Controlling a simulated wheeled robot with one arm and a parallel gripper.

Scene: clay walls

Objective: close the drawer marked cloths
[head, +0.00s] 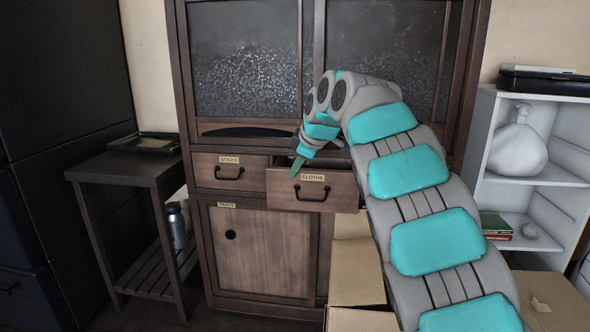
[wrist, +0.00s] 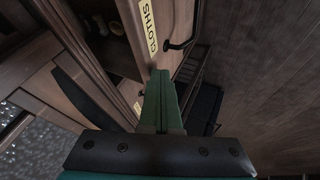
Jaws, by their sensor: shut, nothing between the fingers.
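The drawer marked CLOTHS (head: 335,192) is pulled out of the wooden cabinet, its front standing forward of the drawer beside it. It has a dark handle (head: 312,193) and a pale label, which also shows in the wrist view (wrist: 148,27). Part of its open inside shows in the wrist view, with dim contents. My gripper (head: 296,170) is shut and empty, pointing down at the upper left of the drawer front. In the wrist view its green fingers (wrist: 161,78) lie close to the front, near the label; I cannot tell whether they touch.
The STICKS drawer (head: 208,171) to the left is shut, above a door marked TRAYS (head: 257,255). Cardboard boxes (head: 356,272) stand below and right of the open drawer. A dark side table (head: 122,168) is left, a white shelf (head: 515,190) right.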

